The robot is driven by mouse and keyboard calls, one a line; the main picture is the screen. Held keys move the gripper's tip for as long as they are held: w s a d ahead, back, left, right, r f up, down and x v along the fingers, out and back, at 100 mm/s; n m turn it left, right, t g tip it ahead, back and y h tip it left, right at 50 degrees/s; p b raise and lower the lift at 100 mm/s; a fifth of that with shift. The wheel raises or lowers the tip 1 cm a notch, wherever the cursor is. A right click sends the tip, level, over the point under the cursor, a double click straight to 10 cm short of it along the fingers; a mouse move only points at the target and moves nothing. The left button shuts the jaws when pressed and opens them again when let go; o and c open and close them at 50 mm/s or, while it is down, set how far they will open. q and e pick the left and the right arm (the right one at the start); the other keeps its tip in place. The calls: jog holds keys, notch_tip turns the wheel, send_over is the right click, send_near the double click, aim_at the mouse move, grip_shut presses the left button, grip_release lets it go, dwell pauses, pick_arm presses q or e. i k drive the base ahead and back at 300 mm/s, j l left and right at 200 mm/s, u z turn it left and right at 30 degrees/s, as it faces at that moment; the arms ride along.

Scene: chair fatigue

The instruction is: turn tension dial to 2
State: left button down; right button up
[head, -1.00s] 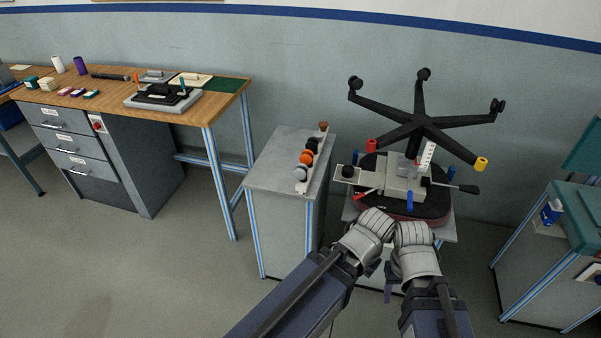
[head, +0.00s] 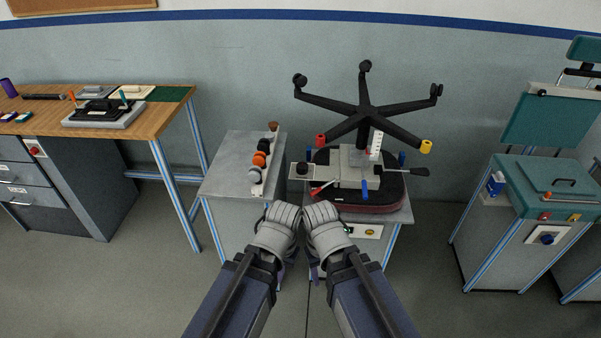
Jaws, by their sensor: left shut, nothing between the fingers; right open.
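An upside-down chair base with its mechanism (head: 352,165) lies on a dark seat pad (head: 370,202) on a grey stand. A black knob (head: 302,168) sits on a pale plate at the mechanism's left end. A dark dial (head: 547,238) is on the front of the teal-topped cabinet at the right. I cannot tell which is the tension dial, and no numbers are readable. My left gripper (head: 284,213) is shut and empty, in front of the small grey cabinet. My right gripper (head: 320,213) is open, in front of the stand's left side, apart from both knobs.
A small grey cabinet (head: 228,170) carries a rack of knobs (head: 261,160) in several colours. A wooden workbench (head: 152,119) stands at the left. The stand has a panel (head: 363,231) under the seat. Floor is clear between the stand and the right cabinet.

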aim_at(302, 167)
jog(key=i+l, duration=0.25)
jog(key=i, duration=0.15)
jog(key=i+l, duration=0.25)
jog(key=i+l+z, duration=0.1)
jog(key=i+l, duration=0.15)
jog(key=i, duration=0.25)
